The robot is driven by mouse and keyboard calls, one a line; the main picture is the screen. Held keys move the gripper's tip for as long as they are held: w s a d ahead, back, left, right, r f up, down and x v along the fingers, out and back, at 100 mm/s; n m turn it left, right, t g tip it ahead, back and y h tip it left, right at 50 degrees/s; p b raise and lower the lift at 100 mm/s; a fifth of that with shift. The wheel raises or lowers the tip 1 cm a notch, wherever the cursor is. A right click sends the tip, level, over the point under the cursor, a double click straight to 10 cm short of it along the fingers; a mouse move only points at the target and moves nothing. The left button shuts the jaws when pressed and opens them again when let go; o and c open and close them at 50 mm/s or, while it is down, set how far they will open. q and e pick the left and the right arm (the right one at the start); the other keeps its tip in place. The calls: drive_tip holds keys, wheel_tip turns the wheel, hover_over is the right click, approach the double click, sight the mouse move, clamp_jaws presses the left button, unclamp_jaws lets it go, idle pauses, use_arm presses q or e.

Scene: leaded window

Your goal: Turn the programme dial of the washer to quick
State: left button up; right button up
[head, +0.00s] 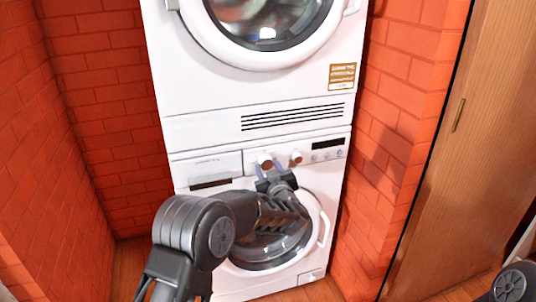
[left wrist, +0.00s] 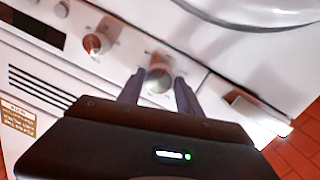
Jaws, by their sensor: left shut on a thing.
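The washer (head: 218,169) is the lower of two stacked white machines in the head view. Its panel carries two round dials. My left gripper (head: 268,170) is at the left dial (head: 265,159), its two fingers on either side of the knob. In the left wrist view, my left gripper (left wrist: 158,88) is shut on this dial (left wrist: 160,76). The other dial (head: 297,157) is free, just to the right in the head view; it also shows in the left wrist view (left wrist: 95,43). The dial markings are too blurred to read. My right gripper is out of view.
The upper machine (head: 200,90) stands directly above, with a vent grille. A display and small buttons (head: 328,149) are right of the dials. The round door (head: 270,250) is below, partly behind my left arm. Brick walls (head: 100,90) flank the machines; a wooden door (head: 470,150) is at right.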

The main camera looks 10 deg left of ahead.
use_arm(q)
drive_tip(key=m+p, duration=0.1)
drive_tip(key=p, duration=0.1)
drive_tip(key=m+p, duration=0.4)
drive_tip(key=shift+r+g+y, duration=0.25)
drive_tip(key=shift+g+y, duration=0.05)
drive_tip(key=shift+m+p, duration=1.1)
drive_tip(key=shift+p, duration=0.1)
drive_tip(key=shift+f+m+g+p, duration=0.25)
drive_tip(key=shift+m+p, duration=0.2)
drive_tip(key=shift+m, duration=0.25)
drive_tip(key=o, duration=1.4)
drive_tip(key=shift+c, duration=0.2)
drive_tip(key=v, duration=0.7)
drive_tip(key=shift+s+d, duration=0.25)
drive_tip(key=shift+d, duration=0.1)
